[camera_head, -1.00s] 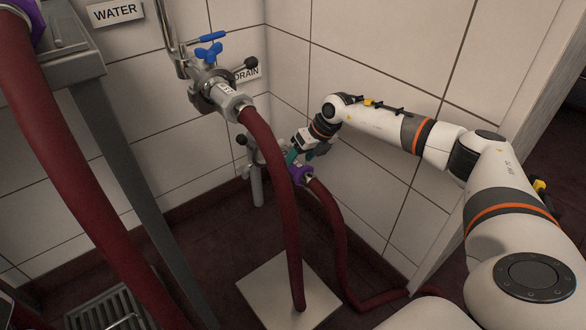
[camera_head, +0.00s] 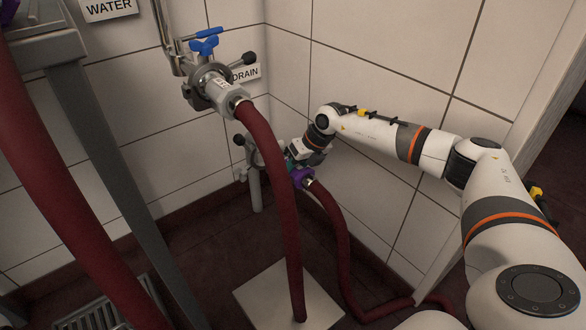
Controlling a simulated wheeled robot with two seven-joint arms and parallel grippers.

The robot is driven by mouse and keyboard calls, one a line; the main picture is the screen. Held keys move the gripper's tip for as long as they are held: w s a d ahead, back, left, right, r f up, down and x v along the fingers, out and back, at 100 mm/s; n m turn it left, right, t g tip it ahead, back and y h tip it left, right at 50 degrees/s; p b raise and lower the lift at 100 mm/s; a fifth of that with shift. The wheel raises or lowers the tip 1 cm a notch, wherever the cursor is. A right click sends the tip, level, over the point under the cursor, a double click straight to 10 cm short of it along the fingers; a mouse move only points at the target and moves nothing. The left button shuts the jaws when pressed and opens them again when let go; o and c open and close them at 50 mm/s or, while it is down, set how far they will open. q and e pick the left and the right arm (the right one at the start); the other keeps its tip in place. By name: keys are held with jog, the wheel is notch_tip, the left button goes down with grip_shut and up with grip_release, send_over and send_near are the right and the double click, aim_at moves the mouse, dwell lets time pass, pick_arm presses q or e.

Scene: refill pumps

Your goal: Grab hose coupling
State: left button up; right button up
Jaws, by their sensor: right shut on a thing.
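The purple hose coupling (camera_head: 301,178) sits at the upper end of a dark red hose (camera_head: 335,230), beside the lower drain pipe (camera_head: 256,190) near the wall corner. My right gripper (camera_head: 299,164) reaches down to it from the upper right and is shut on it. The fingers are small and partly hidden by the coupling and the wrist. Part of the lower fitting (camera_head: 247,148) is hidden behind another red hose. My left gripper is not in view.
A second red hose (camera_head: 268,160) hangs from the upper valve with a blue handle (camera_head: 205,42), in front of the lower pipe. A metal frame leg (camera_head: 110,150) and a thick red hose (camera_head: 50,150) stand at left. Tiled walls close the corner behind my right arm.

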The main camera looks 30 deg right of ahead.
jog(key=shift+c, duration=1.1)
jog(key=shift+r, duration=0.1)
